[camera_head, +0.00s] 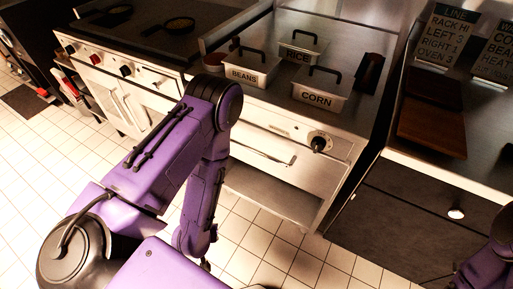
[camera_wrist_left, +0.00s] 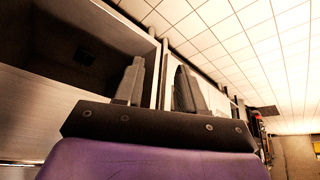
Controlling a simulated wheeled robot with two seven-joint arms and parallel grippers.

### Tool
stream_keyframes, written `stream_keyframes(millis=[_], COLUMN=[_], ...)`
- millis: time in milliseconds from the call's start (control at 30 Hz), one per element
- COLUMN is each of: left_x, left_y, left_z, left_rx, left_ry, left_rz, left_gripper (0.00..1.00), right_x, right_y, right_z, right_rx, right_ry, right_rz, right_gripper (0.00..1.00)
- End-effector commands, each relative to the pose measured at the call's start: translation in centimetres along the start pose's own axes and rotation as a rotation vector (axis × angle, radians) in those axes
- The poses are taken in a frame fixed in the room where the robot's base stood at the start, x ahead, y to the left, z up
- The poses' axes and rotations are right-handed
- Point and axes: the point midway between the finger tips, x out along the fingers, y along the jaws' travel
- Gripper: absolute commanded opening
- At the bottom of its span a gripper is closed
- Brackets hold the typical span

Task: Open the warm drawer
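The warm drawer (camera_head: 262,150) is a pale metal front with a bar handle, below the counter that holds the lidded pans. It looks closed. A dark knob (camera_head: 318,143) sits to the right of the handle. My left arm bends down in front of the unit and partly covers its left side. My left gripper (camera_wrist_left: 158,88) shows in the left wrist view with its two fingers apart and nothing seen between them. Its fingers cannot be made out in the head view. My right arm shows only at the lower right edge, and its gripper is out of view.
Pans labelled beans (camera_head: 243,76), rice (camera_head: 300,57) and corn (camera_head: 317,99) stand on the counter. An open shelf (camera_head: 270,192) lies below the drawer. A stove (camera_head: 150,45) stands left, and a dark cabinet (camera_head: 400,215) right. Tiled floor (camera_head: 290,262) is clear in front.

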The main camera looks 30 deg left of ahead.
Motion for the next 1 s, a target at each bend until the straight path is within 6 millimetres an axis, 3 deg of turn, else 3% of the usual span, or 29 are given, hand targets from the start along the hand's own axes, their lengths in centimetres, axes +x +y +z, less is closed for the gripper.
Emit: stream_keyframes(millis=[33,100,200,300,400,533,1000], left_x=[-0.6,-1.1,-3.0,-4.8,-6.1,-6.2,-1.4], left_y=[2.0,5.4,9.3,11.3,11.9,12.0,16.9], left_z=[-3.1,-7.6,-12.9,-16.1,-17.5,-18.5,-24.2], left_rx=[-0.061,-0.221,-0.504,-0.774,-0.966,-1.065,-1.059], left_ry=[0.085,0.218,0.330,0.341,0.309,0.297,0.298], left_rz=[0.096,0.288,0.585,0.839,0.985,1.026,1.020], left_gripper=[0.39,0.39,0.39,0.39,0.39,0.39,0.39], right_x=[-1.3,-2.0,-2.4,-2.2,-2.2,-2.4,-3.7], right_y=[0.1,0.2,0.2,0.2,0.2,0.2,0.3], right_z=[-0.6,-0.8,-1.0,-0.9,-0.9,-1.0,-1.5], right_rx=[0.000,0.000,0.000,0.000,0.000,0.000,0.000], right_ry=[0.000,0.000,0.000,0.000,0.000,0.000,0.000], right_rz=[0.000,0.000,0.000,0.000,0.000,0.000,0.000], right_gripper=[0.43,0.43,0.43,0.43,0.43,0.43,0.43])
